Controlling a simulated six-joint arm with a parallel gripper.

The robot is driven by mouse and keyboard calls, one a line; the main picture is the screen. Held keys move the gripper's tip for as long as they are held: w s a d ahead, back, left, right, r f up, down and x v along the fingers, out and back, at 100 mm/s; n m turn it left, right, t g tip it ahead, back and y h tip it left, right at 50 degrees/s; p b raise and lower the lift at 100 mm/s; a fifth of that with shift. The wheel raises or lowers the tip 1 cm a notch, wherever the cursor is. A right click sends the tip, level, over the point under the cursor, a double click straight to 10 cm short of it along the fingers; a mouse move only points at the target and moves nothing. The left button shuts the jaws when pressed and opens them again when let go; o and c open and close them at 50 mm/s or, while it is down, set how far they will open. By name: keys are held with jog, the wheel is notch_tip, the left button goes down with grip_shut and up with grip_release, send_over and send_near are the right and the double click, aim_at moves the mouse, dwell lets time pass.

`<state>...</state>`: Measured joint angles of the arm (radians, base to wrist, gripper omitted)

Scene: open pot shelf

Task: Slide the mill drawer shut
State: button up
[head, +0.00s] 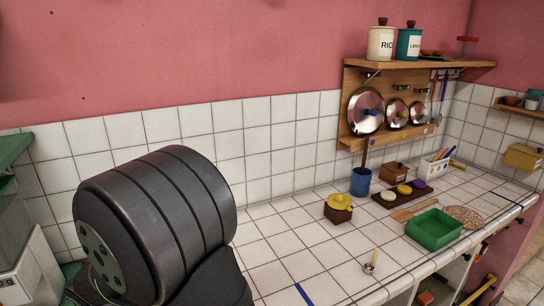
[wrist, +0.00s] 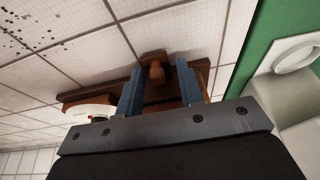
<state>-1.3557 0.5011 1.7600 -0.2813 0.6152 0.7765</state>
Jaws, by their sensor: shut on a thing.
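In the wrist view, my gripper (wrist: 158,78) has its two blue fingers on either side of a brown wooden piece with a round knob (wrist: 156,72), which looks like the mill drawer. The fingers are shut on this piece, and my gripper's dark body hides what lies nearer the camera. More brown wood, perhaps the mill, shows around the fingers, but its outline is partly covered. I cannot tell how far the drawer stands out. In the head view my gripper and this piece are hidden behind or below my dark arm.
In the wrist view, a white item (wrist: 90,113) sits beside the wood, with a green surface (wrist: 262,40) and a white ring (wrist: 297,55) at right. In the head view, a yellow-topped brown pot (head: 338,210) and a green tray (head: 433,226) stand on the tiled counter.

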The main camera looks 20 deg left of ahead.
jog(key=shift+o, duration=0.2)
jog(key=shift+s+d+f+h, duration=0.1)
jog(key=shift+d+f+h, duration=0.3)
jog(key=shift+f, duration=0.4)
jog(key=shift+a+r, duration=0.2)
jog(key=shift+r, duration=2.45)
